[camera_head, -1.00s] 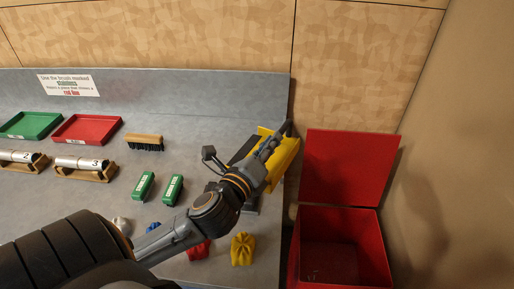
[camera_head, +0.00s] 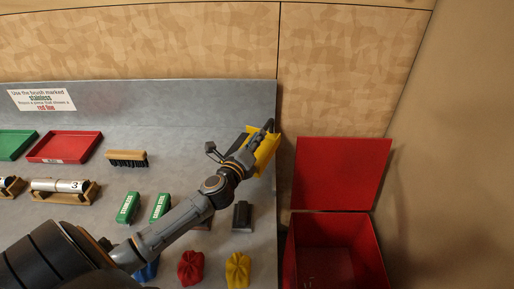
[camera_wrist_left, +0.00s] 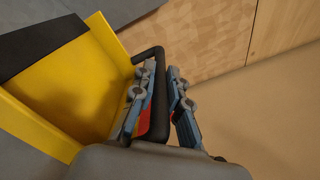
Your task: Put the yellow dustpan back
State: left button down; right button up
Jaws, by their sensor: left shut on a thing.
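The yellow dustpan (camera_head: 267,152) has a black handle and a dark front strip. In the head view it is at the right end of the grey counter, tilted, near the back. My left gripper (camera_head: 254,146) is shut on its black handle. In the left wrist view the yellow pan (camera_wrist_left: 75,95) fills the left side, and the black handle (camera_wrist_left: 152,52) runs between the fingers (camera_wrist_left: 163,95). I cannot tell whether the pan touches the counter. My right gripper is not in view.
A red bin (camera_head: 337,250) with its lid (camera_head: 341,174) up stands right of the counter (camera_head: 190,105). A dark block (camera_head: 242,216), yellow bag (camera_head: 237,269), red bag (camera_head: 191,268), green boxes and a brush (camera_head: 127,157) lie on the counter. A red tray (camera_head: 65,146) is further left.

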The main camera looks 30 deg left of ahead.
aim_at(258, 149)
pick_arm(q)
jog(key=shift+w+f, duration=0.35)
jog(key=shift+f, duration=0.05)
notch_tip(258, 149, down, 3)
jog(key=shift+w+a+f+b, duration=0.1)
jog(key=shift+a+f+b, duration=0.05)
jog(key=shift+b, duration=0.3)
jog(key=shift+f+b, duration=0.3)
jog(key=shift+f, duration=0.2)
jog(key=c, duration=1.3)
grip_release()
jog(key=shift+c, duration=0.2)
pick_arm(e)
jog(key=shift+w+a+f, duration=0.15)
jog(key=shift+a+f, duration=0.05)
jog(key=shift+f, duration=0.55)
pick_arm(q)
jog(key=shift+r, duration=0.1)
